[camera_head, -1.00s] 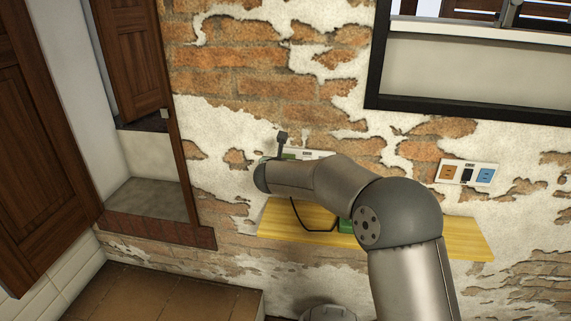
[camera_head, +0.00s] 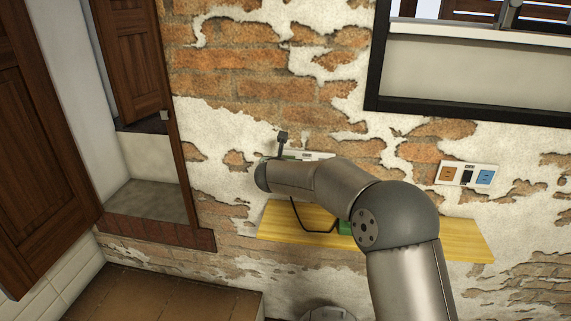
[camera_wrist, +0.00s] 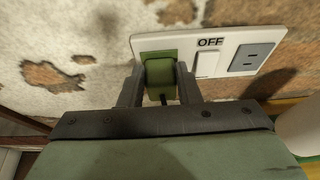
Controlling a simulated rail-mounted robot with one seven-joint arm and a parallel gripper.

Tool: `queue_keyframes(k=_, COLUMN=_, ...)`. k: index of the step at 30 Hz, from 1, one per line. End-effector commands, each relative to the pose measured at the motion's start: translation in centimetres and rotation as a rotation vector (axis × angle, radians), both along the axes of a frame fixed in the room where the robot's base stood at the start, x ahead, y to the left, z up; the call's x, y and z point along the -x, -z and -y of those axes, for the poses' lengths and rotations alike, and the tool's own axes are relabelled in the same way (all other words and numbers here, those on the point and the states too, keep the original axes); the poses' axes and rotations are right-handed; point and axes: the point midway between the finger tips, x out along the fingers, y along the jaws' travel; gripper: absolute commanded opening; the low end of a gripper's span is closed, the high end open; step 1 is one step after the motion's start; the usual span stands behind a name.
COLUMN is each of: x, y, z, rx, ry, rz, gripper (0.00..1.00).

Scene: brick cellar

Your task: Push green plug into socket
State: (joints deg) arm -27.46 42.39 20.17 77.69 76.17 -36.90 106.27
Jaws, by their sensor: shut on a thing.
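My gripper (camera_wrist: 160,84) is shut on the green plug (camera_wrist: 159,72) in the wrist view, with one finger on each side of it. The plug is in front of the green socket (camera_wrist: 157,54) at the left end of a white wall plate (camera_wrist: 225,45). The plug covers most of that socket, and I cannot tell how deep it sits. A dark cable runs down from the plug. In the head view my arm hides the gripper and plug; only part of the white wall plate (camera_head: 318,155) shows above the arm.
The wall plate also has a white switch (camera_wrist: 207,64) marked OFF and a grey socket (camera_wrist: 244,58). A wooden shelf (camera_head: 465,238) is below my arm, with a green object (camera_head: 344,227) partly hidden on it. Another plate with orange and blue sockets (camera_head: 467,174) is to the right.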

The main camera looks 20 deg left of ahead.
Motion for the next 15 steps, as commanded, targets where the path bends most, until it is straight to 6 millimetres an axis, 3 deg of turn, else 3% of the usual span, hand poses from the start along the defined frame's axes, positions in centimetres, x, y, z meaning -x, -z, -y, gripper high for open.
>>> queue_keyframes(k=2, x=-0.19, y=-0.01, z=-0.02, rx=0.000, ry=0.000, rz=0.000, gripper=0.07)
queue_keyframes(k=3, x=-0.16, y=0.02, z=-0.02, rx=0.000, ry=0.000, rz=0.000, gripper=0.38)
queue_keyframes(k=5, x=-0.16, y=0.03, z=-0.01, rx=0.000, ry=0.000, rz=0.000, gripper=0.55)
queue_keyframes(k=15, x=0.10, y=-0.05, z=0.01, rx=0.000, ry=0.000, rz=0.000, gripper=0.56)
